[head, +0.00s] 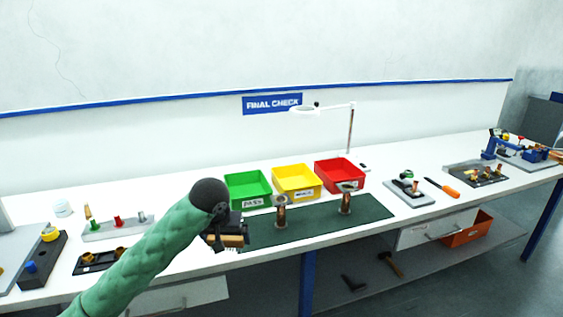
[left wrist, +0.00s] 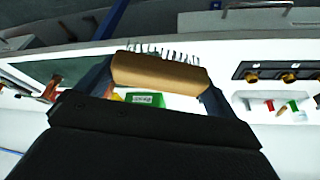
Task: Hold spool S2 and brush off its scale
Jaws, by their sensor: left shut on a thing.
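My left gripper (head: 226,236) is shut on a brush (head: 236,241) with a wooden body, just left of the green mat (head: 318,226). In the left wrist view the brush's wooden body (left wrist: 160,71) lies between the two fingers, with thin bristles along one side. Two copper-coloured spools with grey flanges stand upright on the mat: a nearer left spool (head: 281,212) and a right spool (head: 346,199). The brush is apart from both. I cannot read any label, so I cannot tell which is S2. My right gripper is in neither view.
Green (head: 248,190), yellow (head: 297,182) and red (head: 340,174) bins stand behind the mat. A white lamp (head: 351,130) rises behind the red bin. Fixtures (head: 118,227) stand at left, and an orange-handled tool (head: 449,191) lies at right.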

